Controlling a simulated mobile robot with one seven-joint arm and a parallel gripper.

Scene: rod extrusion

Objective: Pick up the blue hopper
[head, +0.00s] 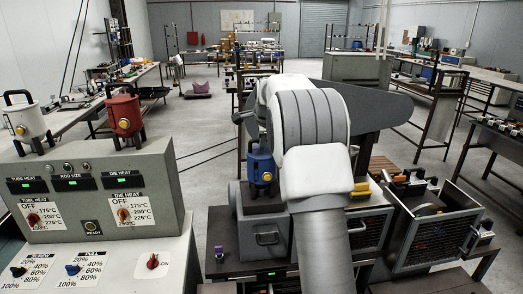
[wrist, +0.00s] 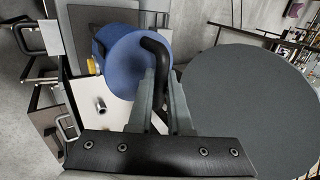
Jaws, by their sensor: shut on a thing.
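The blue hopper (head: 261,164) stands upright at the machine just left of my arm in the head view, with a yellow knob on its front. In the wrist view the blue hopper (wrist: 139,62) is seen from above, with its black curved handle between my fingers. My gripper (wrist: 163,84) is shut on that handle. The head view hides my gripper behind my arm. I cannot tell whether the hopper's base touches the machine.
A red hopper (head: 124,113) and a white hopper (head: 24,119) stand on the grey control box (head: 95,190) at left. An open-topped bin (head: 425,225) with tools is at right. A large dark disc (wrist: 250,95) lies close beside my fingers.

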